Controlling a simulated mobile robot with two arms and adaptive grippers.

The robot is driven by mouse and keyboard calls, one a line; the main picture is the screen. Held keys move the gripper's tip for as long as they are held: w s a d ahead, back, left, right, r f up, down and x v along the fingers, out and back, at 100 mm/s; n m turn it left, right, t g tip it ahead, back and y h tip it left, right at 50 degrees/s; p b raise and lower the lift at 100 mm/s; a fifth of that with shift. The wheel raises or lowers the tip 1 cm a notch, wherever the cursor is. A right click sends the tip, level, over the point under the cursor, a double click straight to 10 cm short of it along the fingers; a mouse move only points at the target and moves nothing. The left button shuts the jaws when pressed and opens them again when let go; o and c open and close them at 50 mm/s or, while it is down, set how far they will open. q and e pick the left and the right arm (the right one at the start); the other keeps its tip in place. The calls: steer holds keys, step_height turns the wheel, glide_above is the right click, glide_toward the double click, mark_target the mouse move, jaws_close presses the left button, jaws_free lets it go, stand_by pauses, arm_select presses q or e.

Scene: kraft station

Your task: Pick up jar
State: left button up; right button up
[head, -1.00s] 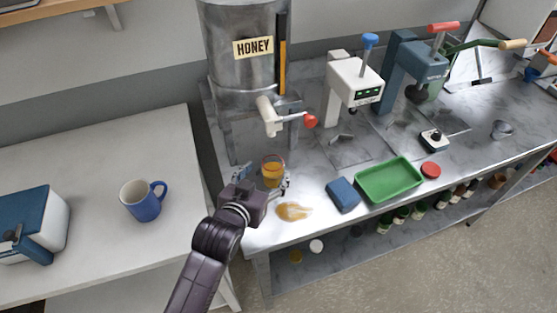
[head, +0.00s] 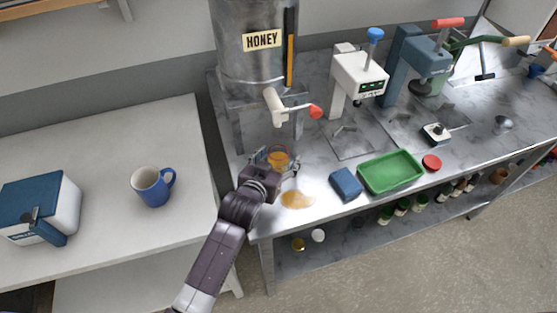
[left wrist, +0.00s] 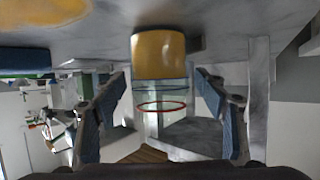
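The jar (head: 278,155) is clear glass with amber honey in its lower part and a red rim. It stands upright on the steel counter, below the honey tank's spout. It also shows inverted in the left wrist view (left wrist: 158,55). My left gripper (head: 276,163) is open at the jar, with a finger on each side. In the left wrist view, a gap shows between the jar and each blue-padded finger. The gripper partly hides the jar's near side in the head view. My right gripper is not in view.
A honey puddle (head: 297,199) lies in front of the jar. A blue sponge (head: 346,183) and green tray (head: 391,172) are to the right. The honey tank (head: 250,60) stands behind. A blue mug (head: 153,187) stands on the white table (head: 110,130) at left.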

arm_select(q)
steer(key=c, duration=1.5)
steer(key=shift+r, duration=0.1)
steer(key=shift+r, duration=0.1)
